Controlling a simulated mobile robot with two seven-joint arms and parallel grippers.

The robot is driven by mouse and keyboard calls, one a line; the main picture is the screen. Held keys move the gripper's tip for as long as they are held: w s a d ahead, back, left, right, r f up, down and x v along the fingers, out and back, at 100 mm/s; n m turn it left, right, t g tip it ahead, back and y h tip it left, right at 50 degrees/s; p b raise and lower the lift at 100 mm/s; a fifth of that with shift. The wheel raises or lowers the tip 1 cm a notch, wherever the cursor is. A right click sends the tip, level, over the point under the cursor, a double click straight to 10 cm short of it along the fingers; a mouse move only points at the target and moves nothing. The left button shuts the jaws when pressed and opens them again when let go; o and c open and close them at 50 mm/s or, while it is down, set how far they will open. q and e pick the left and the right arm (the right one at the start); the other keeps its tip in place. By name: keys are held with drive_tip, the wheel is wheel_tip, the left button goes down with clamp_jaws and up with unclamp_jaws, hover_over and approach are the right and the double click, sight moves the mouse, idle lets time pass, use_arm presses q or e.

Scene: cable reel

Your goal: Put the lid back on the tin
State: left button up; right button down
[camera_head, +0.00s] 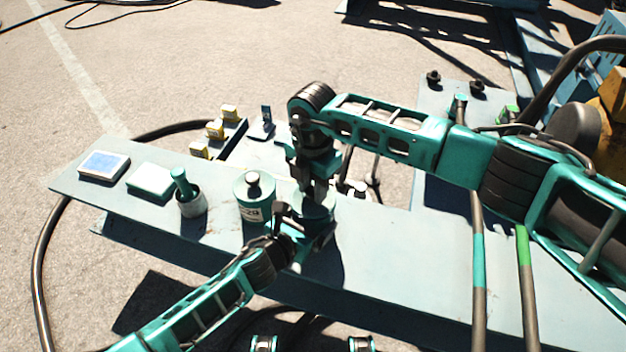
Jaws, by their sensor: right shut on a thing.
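A teal round piece (318,208), which looks like the lid, is directly below the fingers of my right gripper (312,196). That gripper points down and is shut on it, though the fingers hide its knob. The tin appears to be under the lid, mostly hidden by both grippers; I cannot tell whether lid and tin touch. My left gripper (303,228) reaches in from the lower left, its dark fingers on either side of this spot. Whether they grip the tin is unclear.
A teal labelled canister (253,207) with a knobbed lid stands just left of the grippers. Further left are a cup with a teal-handled tool (190,200), a pale teal block (150,180) and a blue-topped box (104,165). Yellow blocks (215,130) sit behind.

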drive_tip(key=shift+f, duration=0.65)
idle(0.5)
drive_tip(key=c, duration=0.7)
unclamp_jaws()
wheel_tip(320, 180, up, 12)
use_arm(q)
drive_tip(key=o, duration=1.1)
